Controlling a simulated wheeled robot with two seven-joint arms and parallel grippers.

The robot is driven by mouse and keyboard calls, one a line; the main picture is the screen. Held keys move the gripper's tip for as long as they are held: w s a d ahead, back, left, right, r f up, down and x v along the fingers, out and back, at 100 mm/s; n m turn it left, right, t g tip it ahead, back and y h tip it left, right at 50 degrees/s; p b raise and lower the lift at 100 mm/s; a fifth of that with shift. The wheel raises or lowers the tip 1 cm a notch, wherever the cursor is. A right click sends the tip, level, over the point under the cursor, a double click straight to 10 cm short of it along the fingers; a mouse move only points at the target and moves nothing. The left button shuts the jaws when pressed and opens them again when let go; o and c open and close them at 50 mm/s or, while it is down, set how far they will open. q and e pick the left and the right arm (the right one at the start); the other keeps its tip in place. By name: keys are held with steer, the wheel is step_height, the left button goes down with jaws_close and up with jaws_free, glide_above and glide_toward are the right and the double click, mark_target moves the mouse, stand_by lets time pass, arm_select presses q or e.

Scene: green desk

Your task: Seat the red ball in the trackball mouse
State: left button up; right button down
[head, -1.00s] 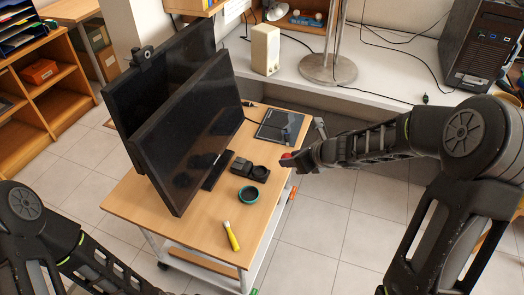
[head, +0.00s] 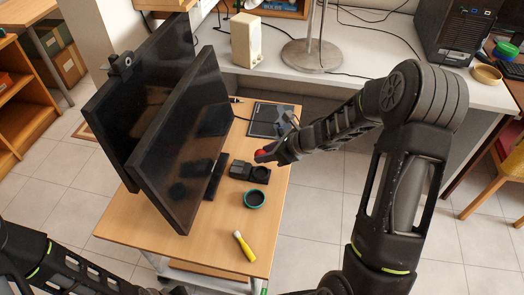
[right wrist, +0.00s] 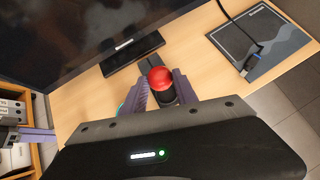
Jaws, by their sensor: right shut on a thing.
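The red ball (head: 261,155) is held in my right gripper (head: 267,154), at the gripper's tip. In the right wrist view the ball (right wrist: 160,78) sits between the two purple-grey fingers of the gripper (right wrist: 160,88). The trackball mouse (head: 240,169) is a black device on the wooden desk, with a round dark socket at its right end. In the head view the ball appears just beyond that socket; its exact height above it is unclear. The mouse (right wrist: 149,44) is partly hidden behind the ball in the right wrist view.
Two monitors (head: 180,125) stand along the desk's left side. A teal-rimmed round container (head: 254,199) and a yellow-handled tool (head: 244,246) lie nearer the front. A dark pad (head: 266,121) with a cable lies at the back right.

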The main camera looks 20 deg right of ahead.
steer(key=shift+w, duration=0.1)
steer(key=shift+f, duration=0.2)
steer(key=shift+f+b, duration=1.95)
steer(key=shift+f, duration=0.35)
steer(key=shift+f+b, duration=1.2)
steer(key=shift+b, duration=0.45)
stand_by(0.3)
steer(key=c, duration=0.9)
jaws_free()
